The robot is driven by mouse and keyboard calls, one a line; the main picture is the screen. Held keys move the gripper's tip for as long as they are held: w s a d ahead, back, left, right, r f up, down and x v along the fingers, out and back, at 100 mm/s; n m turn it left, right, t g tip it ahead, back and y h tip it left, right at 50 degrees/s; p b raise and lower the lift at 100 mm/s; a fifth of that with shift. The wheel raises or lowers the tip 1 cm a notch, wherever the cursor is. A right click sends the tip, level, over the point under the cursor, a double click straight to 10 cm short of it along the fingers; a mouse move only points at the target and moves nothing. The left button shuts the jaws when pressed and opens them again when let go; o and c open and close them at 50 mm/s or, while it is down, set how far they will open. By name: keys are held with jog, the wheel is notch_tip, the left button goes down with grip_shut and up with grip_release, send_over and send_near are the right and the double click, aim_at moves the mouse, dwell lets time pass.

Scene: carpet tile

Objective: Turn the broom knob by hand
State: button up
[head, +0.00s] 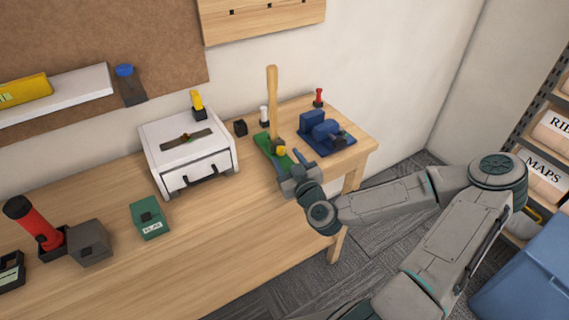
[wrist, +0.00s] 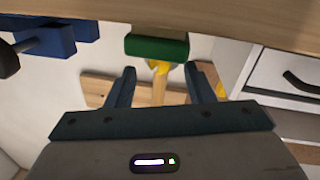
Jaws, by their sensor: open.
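The broom is a wooden handle (head: 272,100) standing upright on a green base (head: 266,146) at the far part of the workbench. A small yellow knob (head: 281,151) sits low on the handle's front, at the base. In the wrist view, which looks upside down, the yellow knob (wrist: 160,68) shows between the fingers, below the green base (wrist: 157,47). The wooden handle (wrist: 159,92) runs down behind it. My gripper (head: 289,162) is just in front of the knob. In the wrist view my gripper (wrist: 162,80) is open, with nothing held; contact with the knob cannot be told.
A blue vise-like device (head: 325,132) stands close to the right. A white drawer box (head: 188,152) is to the left, with a green block (head: 150,221) in front. A small white item (head: 264,116) stands behind the base.

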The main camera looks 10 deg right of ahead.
aim_at(280, 150)
jog(key=shift+w+a+f+b, duration=0.1)
jog(key=shift+w+f+b, duration=0.15)
jog(key=shift+w+b, duration=1.05)
jog(key=shift+s+a+r+b, duration=0.15)
jog(key=shift+s+b, duration=0.1)
jog(key=shift+b, duration=0.85)
jog(key=shift+r, duration=0.15)
jog(key=c, duration=1)
